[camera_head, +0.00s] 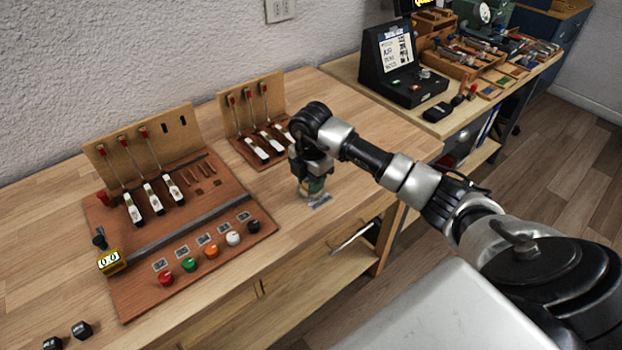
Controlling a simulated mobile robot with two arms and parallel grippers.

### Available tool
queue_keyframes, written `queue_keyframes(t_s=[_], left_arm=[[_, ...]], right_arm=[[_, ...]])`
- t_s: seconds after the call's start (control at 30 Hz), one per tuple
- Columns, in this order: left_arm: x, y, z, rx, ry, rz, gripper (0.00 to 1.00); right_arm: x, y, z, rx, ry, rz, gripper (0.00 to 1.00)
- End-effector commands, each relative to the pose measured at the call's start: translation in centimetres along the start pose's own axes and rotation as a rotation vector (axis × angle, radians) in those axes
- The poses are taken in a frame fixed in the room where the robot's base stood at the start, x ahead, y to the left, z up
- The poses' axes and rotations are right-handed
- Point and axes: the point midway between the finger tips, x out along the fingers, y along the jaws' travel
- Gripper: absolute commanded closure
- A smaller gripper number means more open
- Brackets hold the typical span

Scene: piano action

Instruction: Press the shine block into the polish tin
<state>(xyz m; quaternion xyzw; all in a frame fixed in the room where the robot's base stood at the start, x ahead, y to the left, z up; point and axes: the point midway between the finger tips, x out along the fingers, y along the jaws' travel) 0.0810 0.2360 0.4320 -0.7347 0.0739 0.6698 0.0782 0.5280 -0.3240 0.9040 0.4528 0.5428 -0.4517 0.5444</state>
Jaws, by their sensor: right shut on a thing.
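My right gripper (313,187) points straight down near the front edge of the workbench, right of the larger wooden board. It is shut on a small block with some green on it, mostly hidden between the fingers. A small, flat, pale grey-blue piece (320,203) shows on the bench just under the fingertips. I cannot tell whether the held block touches it, or whether either is the shine block. No polish tin can be made out. My left gripper is out of view.
The larger board (100,220) carries levers, coloured knobs and a yellow gauge (110,261). A smaller lever board (238,148) stands behind my gripper. Two black weights (82,329) lie at front left. Bare bench (360,125) lies behind my wrist; a cluttered second table stands beyond.

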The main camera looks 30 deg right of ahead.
Motion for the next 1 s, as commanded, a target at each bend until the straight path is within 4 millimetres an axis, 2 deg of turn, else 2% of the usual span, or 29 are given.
queue_keyframes(t_s=[0.37,1.0], left_arm=[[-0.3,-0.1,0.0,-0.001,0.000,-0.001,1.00],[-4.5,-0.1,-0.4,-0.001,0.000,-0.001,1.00]], right_arm=[[-0.2,-0.1,0.0,-0.001,0.000,-0.004,0.88],[-5.4,0.0,0.0,-0.001,0.000,-0.002,0.88]])
